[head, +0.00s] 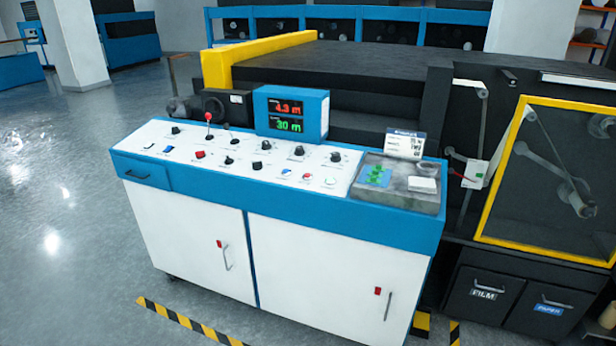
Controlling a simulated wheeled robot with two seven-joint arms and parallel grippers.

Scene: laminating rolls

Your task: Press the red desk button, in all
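The control desk (330,226) stands in the middle of the head view, with a white sloped panel and blue edges. A small red control (200,154) sits on the left half of the panel and looks like a button or switch; its exact shape is too small to tell. A lever with a red ball top (208,117) stands upright just behind it. Several black knobs and small blue, red and white controls share the panel. Neither of my grippers is in view.
A blue display box (291,111) stands at the desk's back edge, showing 4.3 m and 30 m. A grey tray (425,203) with green pieces is at the desk's right end. A large black machine (370,70) stands behind. Floor at left is clear.

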